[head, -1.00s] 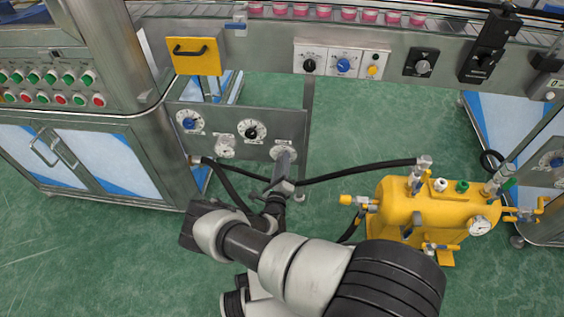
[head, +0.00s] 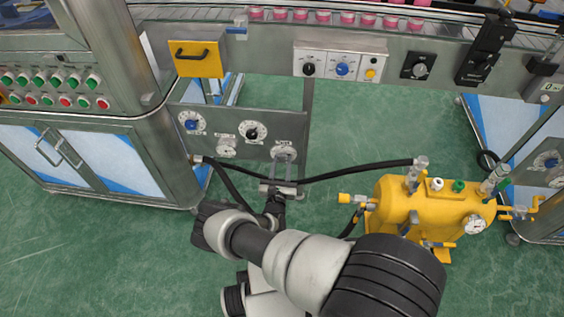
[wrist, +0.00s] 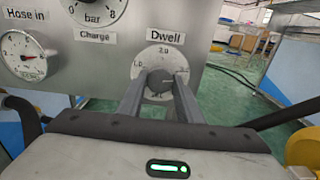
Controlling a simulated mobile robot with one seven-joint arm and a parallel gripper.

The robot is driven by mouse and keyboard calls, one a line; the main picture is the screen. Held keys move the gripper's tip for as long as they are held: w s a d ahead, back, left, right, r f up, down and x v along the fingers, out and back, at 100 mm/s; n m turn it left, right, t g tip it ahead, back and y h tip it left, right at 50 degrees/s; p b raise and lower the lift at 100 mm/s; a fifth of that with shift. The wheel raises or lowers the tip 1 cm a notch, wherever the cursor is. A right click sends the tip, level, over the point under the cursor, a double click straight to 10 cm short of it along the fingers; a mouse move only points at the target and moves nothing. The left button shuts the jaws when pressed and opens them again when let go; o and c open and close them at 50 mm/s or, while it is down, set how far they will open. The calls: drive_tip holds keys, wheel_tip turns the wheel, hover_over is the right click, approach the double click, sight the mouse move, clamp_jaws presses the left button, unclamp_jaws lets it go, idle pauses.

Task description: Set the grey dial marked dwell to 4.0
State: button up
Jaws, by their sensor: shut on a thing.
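The grey dwell dial (wrist: 161,83) sits on a steel panel under the label "Dwell" in the wrist view. My gripper (wrist: 161,90) is shut on the dial, one finger on each side of the knob. Where the pointer stands is too small to read surely. In the head view the dial plate (head: 284,152) shows at the panel's lower right, with my gripper (head: 283,165) against it.
On the same panel are a blue dial (head: 191,121), a black charge dial (head: 252,131) and a hose gauge (head: 226,147). A black hose (head: 355,171) runs behind my gripper to a yellow tank (head: 430,209) at the right. Green floor lies open at the left.

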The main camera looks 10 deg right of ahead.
drive_tip(key=m, duration=0.5)
drive_tip(key=shift+w+r+m, duration=0.1)
drive_tip(key=shift+r+m, duration=0.05)
drive_tip(key=shift+m, duration=0.15)
drive_tip(key=m+p, duration=0.1)
drive_tip(key=m, duration=0.4)
drive_tip(key=shift+m, duration=0.3)
drive_tip(key=o, duration=1)
drive_tip(key=shift+o, duration=0.2)
